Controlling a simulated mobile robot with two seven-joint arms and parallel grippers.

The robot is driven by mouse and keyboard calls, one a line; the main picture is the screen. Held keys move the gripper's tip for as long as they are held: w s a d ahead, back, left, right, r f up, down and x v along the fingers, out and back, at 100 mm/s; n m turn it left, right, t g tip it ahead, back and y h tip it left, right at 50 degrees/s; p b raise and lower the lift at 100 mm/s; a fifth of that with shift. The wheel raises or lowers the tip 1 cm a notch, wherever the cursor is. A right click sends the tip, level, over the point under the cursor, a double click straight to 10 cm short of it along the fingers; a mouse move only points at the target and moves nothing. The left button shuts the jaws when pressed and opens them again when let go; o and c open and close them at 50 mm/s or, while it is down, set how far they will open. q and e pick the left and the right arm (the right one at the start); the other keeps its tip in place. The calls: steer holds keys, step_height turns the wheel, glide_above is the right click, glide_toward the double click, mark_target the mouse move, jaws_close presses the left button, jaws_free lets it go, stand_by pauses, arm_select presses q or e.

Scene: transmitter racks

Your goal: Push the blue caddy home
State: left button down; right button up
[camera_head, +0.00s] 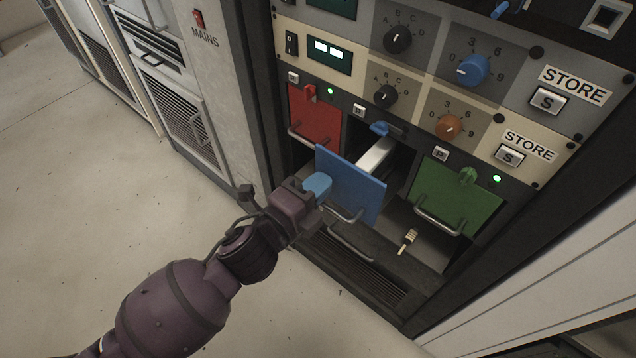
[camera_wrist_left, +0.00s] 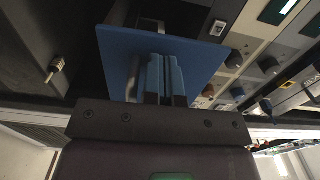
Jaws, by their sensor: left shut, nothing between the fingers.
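The blue caddy (camera_head: 352,187) stands pulled out of its bay, between a red caddy and a green caddy. Its blue front plate faces me, with a metal handle (camera_head: 346,213) low on it and a pale body (camera_head: 377,155) running back into the dark slot. My left gripper (camera_head: 318,186) is shut and empty, its blue fingertips at the left part of the front plate. In the left wrist view the shut fingers (camera_wrist_left: 165,78) lie in front of the blue plate (camera_wrist_left: 205,58); whether they touch it I cannot tell. My right gripper is not in view.
The red caddy (camera_head: 316,117) and green caddy (camera_head: 455,194) sit on either side. A blue latch (camera_head: 379,128) is above the open slot. A small pale plug-like item (camera_head: 407,241) is below, right of the blue plate. Open floor (camera_head: 120,215) lies left.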

arm_select(q)
steer(key=p+x, duration=0.1)
steer(key=x, duration=0.8)
steer(key=shift+r+p, duration=0.15)
steer(key=shift+p, duration=0.2)
steer(key=shift+w+d, duration=0.2)
steer(key=shift+w, duration=0.1)
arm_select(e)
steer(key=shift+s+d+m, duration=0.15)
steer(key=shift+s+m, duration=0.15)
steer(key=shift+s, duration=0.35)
arm_select(q)
steer(key=shift+r, duration=0.15)
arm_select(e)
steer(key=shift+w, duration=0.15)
